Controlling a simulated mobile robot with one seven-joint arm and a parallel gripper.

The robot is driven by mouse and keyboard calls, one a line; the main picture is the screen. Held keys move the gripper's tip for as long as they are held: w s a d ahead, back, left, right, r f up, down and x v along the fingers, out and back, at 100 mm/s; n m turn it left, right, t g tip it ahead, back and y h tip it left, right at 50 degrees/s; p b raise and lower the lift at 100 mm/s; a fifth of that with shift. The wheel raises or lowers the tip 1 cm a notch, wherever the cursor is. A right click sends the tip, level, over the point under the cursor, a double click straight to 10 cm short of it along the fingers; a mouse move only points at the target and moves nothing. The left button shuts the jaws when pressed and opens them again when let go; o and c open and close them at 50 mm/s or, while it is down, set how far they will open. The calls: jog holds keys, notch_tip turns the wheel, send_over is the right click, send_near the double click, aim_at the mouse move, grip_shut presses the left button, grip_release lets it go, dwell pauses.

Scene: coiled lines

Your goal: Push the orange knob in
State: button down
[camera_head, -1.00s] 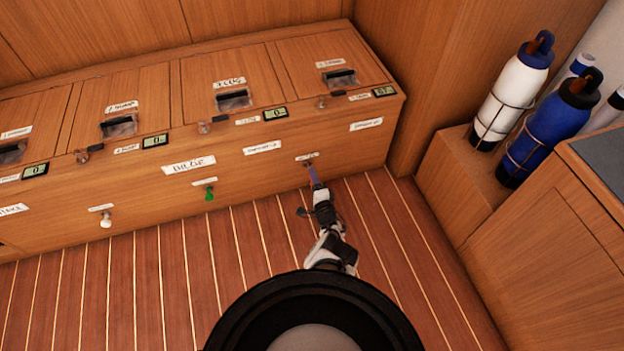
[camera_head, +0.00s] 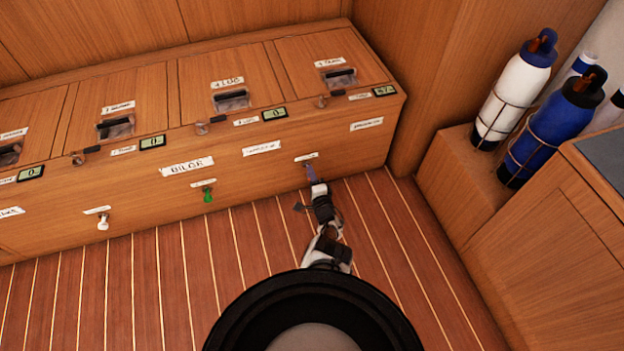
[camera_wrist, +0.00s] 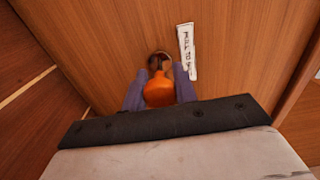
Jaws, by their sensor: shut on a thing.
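The orange knob (camera_wrist: 159,89) shows in the wrist view, standing out from the wooden front panel on a round fitting (camera_wrist: 160,62). My gripper (camera_wrist: 160,97) has its two bluish fingers on either side of the knob and is shut on it. A white label (camera_wrist: 187,52) with handwriting is fixed on the panel beside the fitting. In the head view my gripper (camera_head: 312,172) is at the lower right part of the bench front (camera_head: 340,145), just under a small label; the knob is hidden there by the fingers.
A green knob (camera_head: 208,195) and a white knob (camera_head: 103,223) stand out of the same panel to the left. Small displays (camera_head: 274,114) and short levers line the bench's upper edge. Strapped bottles (camera_head: 545,135) stand at the right. The striped floor in front is clear.

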jog(key=shift+w+a, duration=0.1)
jog(key=shift+w, duration=0.2)
jog(key=c, duration=1.1)
grip_release()
jog(key=shift+s, duration=0.1)
